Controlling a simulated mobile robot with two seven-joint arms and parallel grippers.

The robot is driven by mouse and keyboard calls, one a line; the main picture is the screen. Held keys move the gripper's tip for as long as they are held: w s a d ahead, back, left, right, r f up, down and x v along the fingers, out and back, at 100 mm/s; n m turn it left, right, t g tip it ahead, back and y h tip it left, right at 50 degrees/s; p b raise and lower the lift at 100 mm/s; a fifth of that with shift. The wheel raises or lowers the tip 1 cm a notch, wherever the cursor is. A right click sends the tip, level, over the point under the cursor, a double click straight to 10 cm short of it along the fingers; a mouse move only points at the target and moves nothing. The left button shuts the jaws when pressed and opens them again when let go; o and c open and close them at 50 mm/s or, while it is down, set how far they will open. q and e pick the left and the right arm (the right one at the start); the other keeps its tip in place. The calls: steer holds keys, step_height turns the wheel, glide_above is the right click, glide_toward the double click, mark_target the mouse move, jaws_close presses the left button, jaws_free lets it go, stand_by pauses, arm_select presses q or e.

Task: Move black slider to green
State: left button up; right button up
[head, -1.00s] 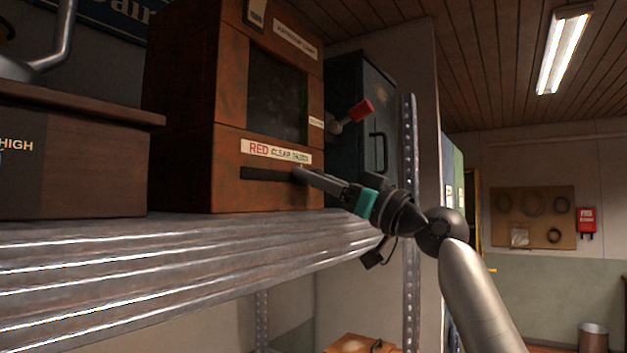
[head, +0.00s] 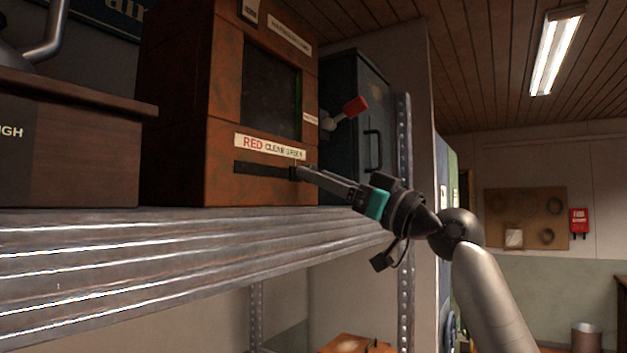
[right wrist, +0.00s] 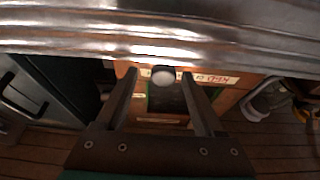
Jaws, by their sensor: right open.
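A rusty orange-brown box (head: 222,175) stands on a metal shelf. Its front has a dark slot (head: 258,170) under a white label (head: 270,147) reading RED CLEAR GREEN. The black slider (head: 293,173) is at the slot's right end, below GREEN, partly hidden by my fingertips. My right gripper (head: 302,173) reaches in from the right at the slider. In the right wrist view, its open fingers (right wrist: 160,78) stand either side of a round, pale-lit knob (right wrist: 163,76), apparently the slider's end. Whether they touch it is unclear. My left gripper is out of view.
The ridged metal shelf edge (head: 150,250) runs just below the slot. A red-tipped lever (head: 354,106) sticks out from the box's right side, above my gripper. A dark cabinet (head: 350,75) stands behind right. A wooden box (head: 70,150) is at left.

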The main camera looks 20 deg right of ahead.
steer(key=b+v, duration=0.5)
steer(key=v, duration=0.8)
steer(key=shift+r, duration=0.1)
